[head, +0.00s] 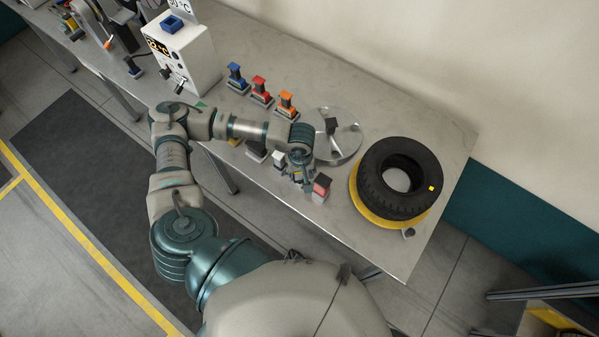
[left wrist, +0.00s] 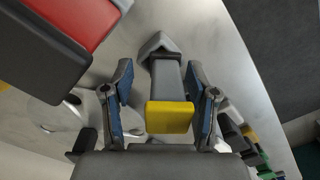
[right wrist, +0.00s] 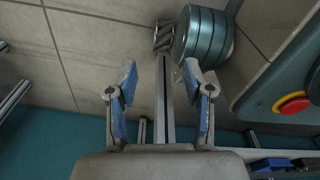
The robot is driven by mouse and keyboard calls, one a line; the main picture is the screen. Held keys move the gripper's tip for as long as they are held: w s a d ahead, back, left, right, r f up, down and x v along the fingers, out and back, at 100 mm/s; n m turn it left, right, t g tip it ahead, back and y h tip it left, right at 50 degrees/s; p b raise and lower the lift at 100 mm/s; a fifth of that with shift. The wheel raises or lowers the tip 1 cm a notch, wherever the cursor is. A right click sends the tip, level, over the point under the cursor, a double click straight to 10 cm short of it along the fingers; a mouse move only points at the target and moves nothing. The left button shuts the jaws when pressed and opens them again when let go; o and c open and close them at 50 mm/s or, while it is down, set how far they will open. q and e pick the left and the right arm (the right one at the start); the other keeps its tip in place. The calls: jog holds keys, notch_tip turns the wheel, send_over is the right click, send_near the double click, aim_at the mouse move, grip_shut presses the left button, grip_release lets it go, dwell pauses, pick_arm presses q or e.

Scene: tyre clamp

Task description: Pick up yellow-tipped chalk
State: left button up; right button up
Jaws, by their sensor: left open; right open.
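The yellow-tipped chalk (left wrist: 170,117) stands between the two open fingers of my left gripper (left wrist: 158,82) in the left wrist view. It has a yellow end, a grey body and a wider grey foot, and a gap shows beside the fingers. In the head view my left gripper (head: 300,174) is low over the front row on the table and largely hides this chalk. My right gripper (right wrist: 159,82) is open and empty in the right wrist view, with floor behind it.
A red-tipped piece (head: 321,187) stands close beside my left gripper; a white-tipped one (head: 278,158) is on its other side. Blue, red and orange stamps (head: 260,91) stand behind. A metal disc (head: 345,145) and a tyre (head: 377,185) are to the right on the table (head: 440,150).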

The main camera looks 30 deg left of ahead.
pick_arm(q)
jog(key=shift+d, duration=0.1)
jog(key=shift+c, duration=0.5)
jog(key=shift+a, duration=0.2)
jog(key=c, duration=0.4)
jog(key=shift+a, duration=0.2)
jog(key=c, duration=0.4)
jog(key=shift+a+f, duration=0.1)
jog(key=shift+a, duration=0.15)
grip_shut()
jog(key=shift+d+r, duration=0.3)
jog(key=shift+r, duration=0.05)
jog(key=r, duration=0.3)
jog(key=shift+s, duration=0.2)
jog(key=s+d+r+b, duration=0.1)
jog(key=s+d, duration=0.9)
jog(key=s, duration=0.1)
jog(key=shift+s+d+r+b, duration=0.15)
jog(key=shift+s+r+b, duration=0.05)
jog(key=shift+s+b, duration=0.15)
pick_arm(e)
jog(key=w, duration=0.1)
jog(key=w+r, duration=0.1)
jog(key=w, duration=0.1)
jog(key=w+r, duration=0.1)
jog(key=shift+w+a, duration=0.2)
jog(key=shift+a, duration=0.15)
